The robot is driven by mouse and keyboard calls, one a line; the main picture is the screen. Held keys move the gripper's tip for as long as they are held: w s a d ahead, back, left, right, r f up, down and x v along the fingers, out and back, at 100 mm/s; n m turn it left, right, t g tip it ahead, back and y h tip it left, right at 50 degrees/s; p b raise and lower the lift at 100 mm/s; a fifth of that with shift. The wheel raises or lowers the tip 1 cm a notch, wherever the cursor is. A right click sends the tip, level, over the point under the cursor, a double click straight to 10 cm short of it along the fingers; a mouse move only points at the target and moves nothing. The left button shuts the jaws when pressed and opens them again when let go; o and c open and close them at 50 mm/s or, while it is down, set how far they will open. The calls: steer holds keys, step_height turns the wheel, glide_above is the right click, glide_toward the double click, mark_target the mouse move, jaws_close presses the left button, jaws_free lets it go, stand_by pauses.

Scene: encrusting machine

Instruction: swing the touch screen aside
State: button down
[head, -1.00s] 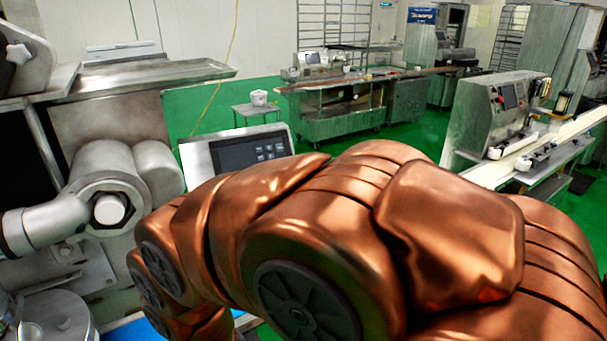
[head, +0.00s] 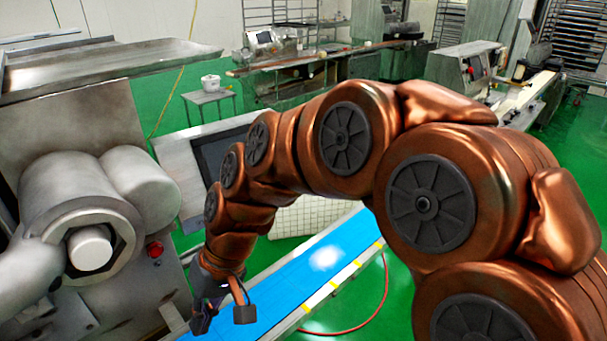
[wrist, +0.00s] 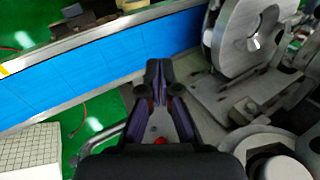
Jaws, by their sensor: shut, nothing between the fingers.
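The touch screen (head: 172,158) is a pale-framed panel with a dark display, standing beside the large steel machine in the head view. My copper arm hides its right part. My gripper (head: 222,318) is low in the head view, below the screen and over the near end of the blue conveyor belt (head: 318,262). It is apart from the screen. In the wrist view my gripper (wrist: 158,68) points away with its fingers together and nothing between them. The screen cannot be made out in the wrist view.
The steel machine (head: 75,110) with a big hex-nut fitting (head: 82,215) stands close on the left. A red knob (head: 155,249) sits on its side. A red hose (head: 385,290) lies on the green floor right of the belt. A small table (head: 208,97) stands behind.

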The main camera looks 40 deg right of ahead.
steer(key=w+d+r+m+t+y+b, duration=0.25)
steer(key=w+d+m+t, duration=0.55)
steer(key=w+d, duration=0.95)
steer(key=s+d+f+m+t+h+b, duration=0.25)
steer(key=d+m+h, duration=0.25)
steer(key=d, duration=1.1)
steer(key=s+d+f+m+t+h+b, duration=0.15)
steer(key=d+m+t+h, duration=0.25)
steer(key=d, duration=1.2)
steer(key=a+p+x, duration=0.1)
steer(key=p+x, duration=0.3)
steer(key=x, duration=1)
steer(key=shift+d+f+p, duration=0.35)
steer(key=shift+f+p, duration=0.05)
steer(key=shift+w, duration=0.1)
